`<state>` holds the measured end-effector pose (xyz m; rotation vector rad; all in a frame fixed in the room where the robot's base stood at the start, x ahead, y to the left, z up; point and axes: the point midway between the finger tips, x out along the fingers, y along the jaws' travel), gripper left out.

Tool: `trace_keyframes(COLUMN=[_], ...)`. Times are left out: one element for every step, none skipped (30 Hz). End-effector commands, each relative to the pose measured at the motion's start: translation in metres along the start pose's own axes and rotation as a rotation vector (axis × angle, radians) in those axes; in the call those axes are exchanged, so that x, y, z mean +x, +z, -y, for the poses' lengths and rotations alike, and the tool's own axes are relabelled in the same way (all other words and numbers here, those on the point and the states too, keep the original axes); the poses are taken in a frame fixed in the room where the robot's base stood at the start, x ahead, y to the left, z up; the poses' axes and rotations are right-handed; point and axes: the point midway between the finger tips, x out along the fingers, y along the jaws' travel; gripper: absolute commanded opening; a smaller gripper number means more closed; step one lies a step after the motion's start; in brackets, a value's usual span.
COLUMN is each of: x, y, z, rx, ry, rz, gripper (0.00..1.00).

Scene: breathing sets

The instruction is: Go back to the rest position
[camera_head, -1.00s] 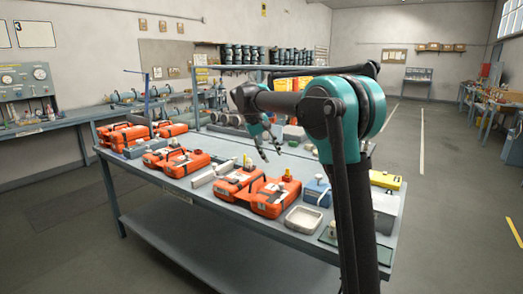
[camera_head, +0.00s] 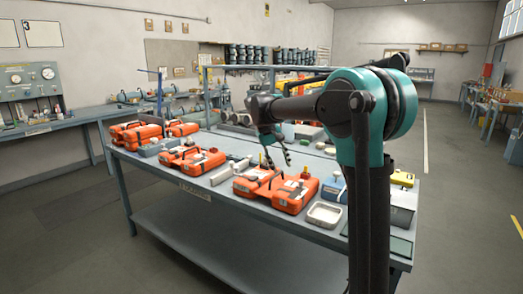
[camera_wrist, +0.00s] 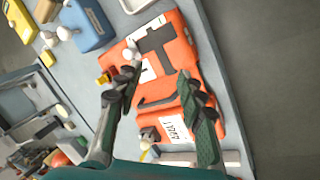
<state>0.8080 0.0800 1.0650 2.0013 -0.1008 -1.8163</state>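My gripper (camera_head: 276,165) hangs at the end of my bent teal and black arm, above the workbench (camera_head: 238,206). In the wrist view, its two dark fingers (camera_wrist: 160,68) are spread apart with nothing between them. Below them lies an orange case (camera_wrist: 178,55) with a white label. In the head view, orange cases (camera_head: 291,195) lie on the bench's front half, below the gripper.
A pale tray (camera_head: 324,214) and a blue box (camera_head: 333,189) stand right of the cases. More orange cases (camera_head: 200,161) lie to the left. A wall bench (camera_head: 40,128) with a gauge panel is far left. Open floor (camera_head: 468,215) lies to the right.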

Motion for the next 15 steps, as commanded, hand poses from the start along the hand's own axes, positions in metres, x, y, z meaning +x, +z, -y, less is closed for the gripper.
trace_keyframes(x=[0.007, 0.011, 0.017, 0.022, 0.027, 0.034, 0.041, 0.047, 0.057, 0.065, 0.074, 0.086, 0.096, 0.105, 0.117], y=[0.01, 0.015, 0.022, 0.029, 0.035, 0.046, 0.054, 0.064, 0.078, 0.09, 0.103, 0.122, 0.136, 0.151, 0.17], z=[-0.003, -0.004, -0.005, -0.007, -0.008, -0.009, -0.01, -0.011, -0.011, -0.012, -0.012, -0.011, -0.01, -0.009, -0.006], rx=[0.009, 0.013, 0.02, 0.026, 0.032, 0.04, 0.048, 0.056, 0.068, 0.079, 0.09, 0.106, 0.118, 0.131, 0.149], ry=[-0.011, -0.018, -0.027, -0.035, -0.043, -0.055, -0.064, -0.075, -0.09, -0.103, -0.116, -0.134, -0.148, -0.161, -0.178], rz=[-0.004, -0.008, -0.013, -0.017, -0.021, -0.029, -0.035, -0.04, -0.05, -0.058, -0.067, -0.081, -0.091, -0.102, -0.116], gripper=[0.39, 0.39, 0.39, 0.39, 0.39, 0.39, 0.39, 0.39, 0.39, 0.39, 0.39, 0.39, 0.39, 0.39, 0.39])
